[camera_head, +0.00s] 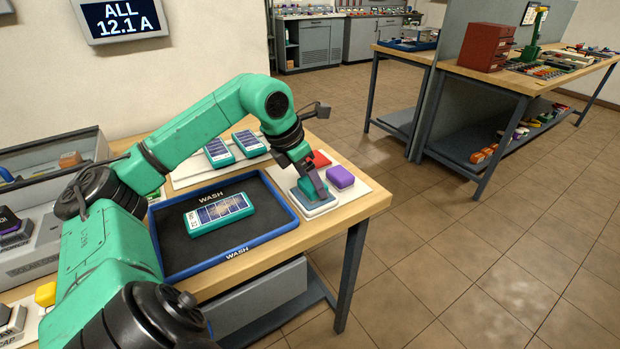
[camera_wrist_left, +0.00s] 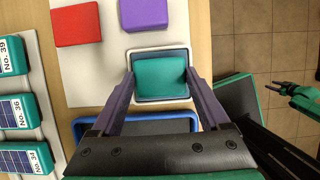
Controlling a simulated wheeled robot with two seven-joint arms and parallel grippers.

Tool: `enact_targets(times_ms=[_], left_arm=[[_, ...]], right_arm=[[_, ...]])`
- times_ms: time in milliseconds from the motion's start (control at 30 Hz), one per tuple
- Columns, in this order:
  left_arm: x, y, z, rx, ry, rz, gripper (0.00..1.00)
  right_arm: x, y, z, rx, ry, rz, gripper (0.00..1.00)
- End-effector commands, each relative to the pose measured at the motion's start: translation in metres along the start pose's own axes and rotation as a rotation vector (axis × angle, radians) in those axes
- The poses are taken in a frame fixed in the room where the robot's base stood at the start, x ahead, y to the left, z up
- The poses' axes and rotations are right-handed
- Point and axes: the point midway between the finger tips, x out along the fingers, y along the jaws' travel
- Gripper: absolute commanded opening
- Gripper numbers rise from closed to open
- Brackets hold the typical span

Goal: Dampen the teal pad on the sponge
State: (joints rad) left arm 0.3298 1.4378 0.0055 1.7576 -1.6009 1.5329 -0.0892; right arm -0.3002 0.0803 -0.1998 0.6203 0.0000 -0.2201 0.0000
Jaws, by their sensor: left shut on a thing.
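My left gripper (camera_head: 314,193) is shut on the teal pad (camera_wrist_left: 160,77), which sits between its two purple-grey fingers (camera_wrist_left: 160,95). The pad is over a blue-grey sponge (camera_wrist_left: 162,100) in a white-rimmed square dish (camera_wrist_left: 160,49). In the head view the gripper points down at this dish (camera_head: 320,211) at the table's right corner and hides most of the pad. I cannot tell whether the pad touches the sponge. A green and black arm end (camera_wrist_left: 303,96), apparently my right gripper, shows at the right of the wrist view; its jaws are unclear.
A red block (camera_head: 320,159) and a purple block (camera_head: 340,176) lie beside the dish on a white board. A blue-rimmed wash tray (camera_head: 284,221) holds a teal solar-faced module (camera_head: 219,212). Two similar modules (camera_head: 219,152) (camera_head: 249,143) lie behind it. Open floor lies right of the table.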

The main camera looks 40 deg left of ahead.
Motion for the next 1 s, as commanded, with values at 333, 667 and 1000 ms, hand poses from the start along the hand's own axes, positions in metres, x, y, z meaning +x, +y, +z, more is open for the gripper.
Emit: enact_targets(times_ms=[333,667,1000], left_arm=[[-0.027,0.000,0.011,0.000,0.004,-0.001,0.35],[-0.058,0.000,0.024,0.000,0.001,0.000,0.35],[-0.064,0.000,0.026,0.000,0.001,-0.001,0.35]], right_arm=[[-0.028,0.000,-0.003,0.001,0.000,-0.001,0.50],[-0.061,0.000,-0.006,0.001,0.000,-0.001,0.50],[-0.068,0.000,-0.006,0.000,0.000,-0.001,0.50]])
